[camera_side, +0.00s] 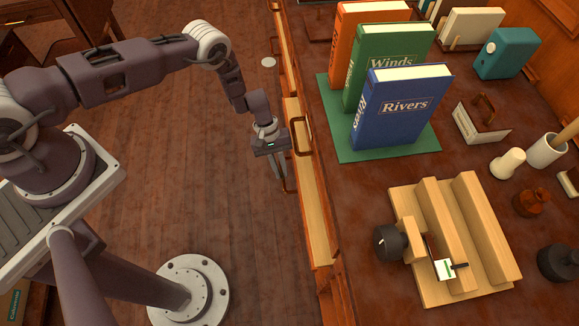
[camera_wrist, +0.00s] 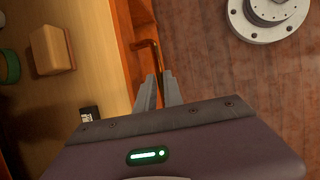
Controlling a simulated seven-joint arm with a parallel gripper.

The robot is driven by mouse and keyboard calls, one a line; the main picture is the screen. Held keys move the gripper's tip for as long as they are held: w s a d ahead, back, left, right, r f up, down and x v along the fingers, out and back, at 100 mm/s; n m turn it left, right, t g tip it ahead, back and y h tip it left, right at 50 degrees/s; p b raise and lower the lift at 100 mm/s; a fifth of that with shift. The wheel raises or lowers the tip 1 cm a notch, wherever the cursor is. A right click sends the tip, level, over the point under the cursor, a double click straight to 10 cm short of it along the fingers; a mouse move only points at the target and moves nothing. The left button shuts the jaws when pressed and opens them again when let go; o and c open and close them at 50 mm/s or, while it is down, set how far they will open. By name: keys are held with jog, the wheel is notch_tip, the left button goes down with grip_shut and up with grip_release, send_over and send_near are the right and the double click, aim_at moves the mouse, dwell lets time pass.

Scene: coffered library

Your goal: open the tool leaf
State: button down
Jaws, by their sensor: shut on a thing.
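The tool leaf is a reddish-brown wooden front (camera_side: 308,190) along the desk's left edge, with a pale wood strip behind it. Copper-coloured bar handles show on it. My gripper (camera_side: 279,180) hangs over the floor side of the front, beside the desk. In the wrist view, my gripper (camera_wrist: 160,90) has its fingers closed on a copper-coloured handle (camera_wrist: 154,48), which stands out from the wooden front (camera_wrist: 122,45). The fingers hide the near end of the handle. A pale wood surface lies left of the front in that view.
On the desk stand blue (camera_side: 400,108), green and orange books on a green mat (camera_side: 372,153). A pale wooden rack (camera_side: 455,235) with a black knob is nearer. A tan block (camera_wrist: 50,50) and a green round thing (camera_wrist: 9,66) show in the wrist view. Open floor lies left of the desk.

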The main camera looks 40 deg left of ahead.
jog(key=s+a, duration=2.1)
jog(key=shift+s+a, duration=0.3)
jog(key=shift+a, duration=0.1)
jog(key=c, duration=1.7)
grip_release()
jog(key=shift+o, duration=1.1)
jog(key=v, duration=0.7)
